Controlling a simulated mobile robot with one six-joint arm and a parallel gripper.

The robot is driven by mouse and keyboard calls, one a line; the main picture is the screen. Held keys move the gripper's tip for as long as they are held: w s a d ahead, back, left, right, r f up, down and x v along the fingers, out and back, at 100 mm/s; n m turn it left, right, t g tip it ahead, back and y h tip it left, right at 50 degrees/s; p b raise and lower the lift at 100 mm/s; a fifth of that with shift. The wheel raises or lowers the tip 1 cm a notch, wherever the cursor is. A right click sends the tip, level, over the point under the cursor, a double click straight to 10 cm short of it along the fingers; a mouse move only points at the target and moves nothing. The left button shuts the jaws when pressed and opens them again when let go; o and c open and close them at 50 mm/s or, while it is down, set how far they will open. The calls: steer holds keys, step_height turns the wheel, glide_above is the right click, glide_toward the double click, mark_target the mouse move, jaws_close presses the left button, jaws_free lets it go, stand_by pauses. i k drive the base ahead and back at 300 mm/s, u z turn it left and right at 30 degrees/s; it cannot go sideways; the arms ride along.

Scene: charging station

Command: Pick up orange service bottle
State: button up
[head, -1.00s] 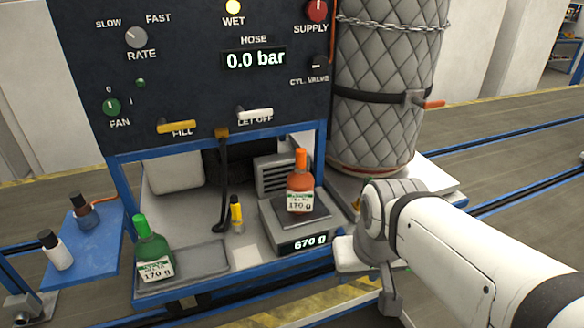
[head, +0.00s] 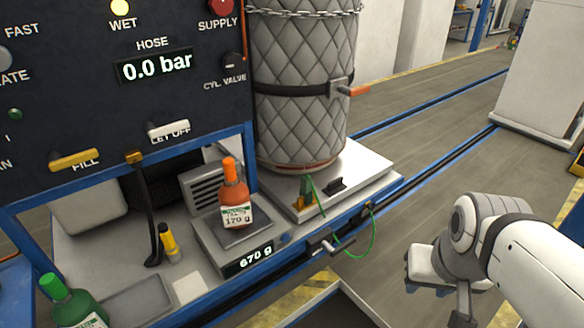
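The orange service bottle (head: 235,196) stands upright on the scale (head: 222,247), whose display reads 670 g. Its label reads 170 g. My gripper (head: 432,283) is at the lower right, over the floor, well to the right of the bottle and apart from it. The fingers are partly hidden behind my wrist and the view does not show clearly whether they are open.
A green bottle (head: 72,303) stands at the lower left beside a shallow tray (head: 135,301). A small yellow bottle (head: 168,240) is left of the scale. The quilted cylinder (head: 299,120) and a green hose (head: 374,238) are right of it. The dark panel (head: 80,100) overhangs the bench.

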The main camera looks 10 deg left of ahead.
mark_target(234, 196)
steer(key=z, duration=0.25)
steer(key=k, duration=0.95)
steer(key=u, duration=0.65)
steer(key=i, duration=1)
steer(key=u, duration=0.05)
